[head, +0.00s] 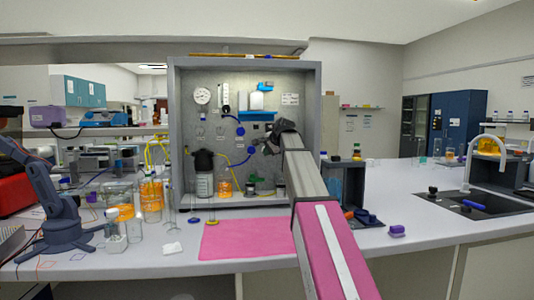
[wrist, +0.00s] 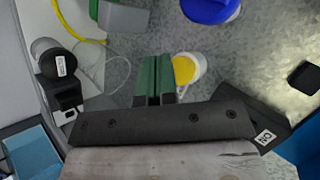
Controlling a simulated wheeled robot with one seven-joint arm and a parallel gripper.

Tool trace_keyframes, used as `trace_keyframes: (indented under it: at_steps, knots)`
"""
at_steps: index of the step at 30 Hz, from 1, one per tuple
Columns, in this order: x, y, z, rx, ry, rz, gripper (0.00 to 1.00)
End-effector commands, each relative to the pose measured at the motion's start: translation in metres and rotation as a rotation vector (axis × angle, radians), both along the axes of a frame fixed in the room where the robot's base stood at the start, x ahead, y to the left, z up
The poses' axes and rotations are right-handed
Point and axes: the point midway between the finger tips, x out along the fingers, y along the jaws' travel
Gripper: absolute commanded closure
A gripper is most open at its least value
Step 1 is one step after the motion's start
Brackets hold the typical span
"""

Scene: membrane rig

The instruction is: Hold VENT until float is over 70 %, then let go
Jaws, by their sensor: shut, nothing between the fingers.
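My gripper (head: 267,147) is in front of the rig panel (head: 270,90), at its lower right middle. In the wrist view its green fingers (wrist: 153,82) are together, with nothing between them. A yellow round button in a white collar (wrist: 187,70) is just right of the fingertips; I cannot tell whether they touch it. I cannot read any VENT label. A narrow upright clear tube (head: 225,95), perhaps the float gauge, is on the panel's upper left; its float level is too small to read. A round dial (head: 202,95) is left of it.
A blue knob (wrist: 210,8) is above the yellow button in the wrist view. A black cylinder (wrist: 50,60) is at left. Bottles, including a dark-capped one (head: 204,175), stand at the rig's base. A pink mat (head: 245,240) lies clear in front.

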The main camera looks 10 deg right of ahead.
Motion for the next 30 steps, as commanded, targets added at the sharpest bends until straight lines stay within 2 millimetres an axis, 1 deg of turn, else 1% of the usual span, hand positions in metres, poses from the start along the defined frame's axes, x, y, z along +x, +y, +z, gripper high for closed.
trace_keyframes:
  at_steps: [14,23,30]
  knots:
    - [0.0002,0.0,0.0,0.0,0.0,0.0,1.0]
    - [0.0083,0.0,0.0005,0.0,0.0,0.0,1.0]
    - [0.0085,0.0001,0.0002,0.0,0.0,0.0,1.0]
